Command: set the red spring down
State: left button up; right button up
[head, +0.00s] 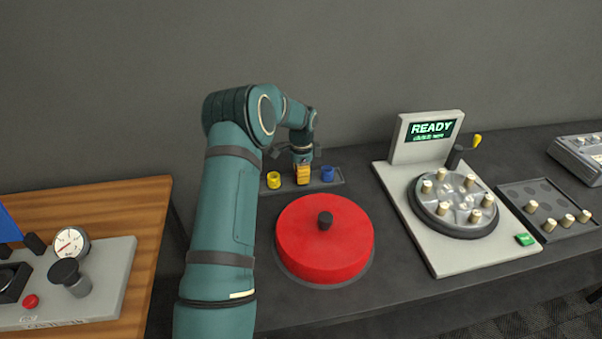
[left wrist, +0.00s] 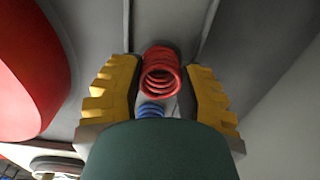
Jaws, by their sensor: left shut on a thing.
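The red spring (left wrist: 160,72) shows in the left wrist view between the yellow finger pads of my left gripper (left wrist: 158,88), which is shut on it. In the head view my left gripper (head: 302,176) reaches down over the dark spring tray (head: 341,184), between the yellow spring (head: 273,180) and the blue spring (head: 328,173). There the fingers hide the red spring. I cannot tell whether its lower end touches the tray. The blue spring (left wrist: 151,110) also shows partly in the left wrist view. My right gripper is not in view.
A large red disc (head: 300,245) with a black knob (head: 325,220) stands in front of the tray. A roller device with a READY screen (head: 432,129) stands to the right. A wooden table (head: 148,215) with a gauge panel (head: 118,270) is on the left. The wall is behind.

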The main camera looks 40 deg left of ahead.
pick_arm(q)
jog(key=o, duration=1.1)
jog(key=shift+f, duration=0.1)
notch_tip(320, 180, up, 12)
jog(key=shift+r+p, duration=0.2)
jog(key=shift+p, duration=0.6)
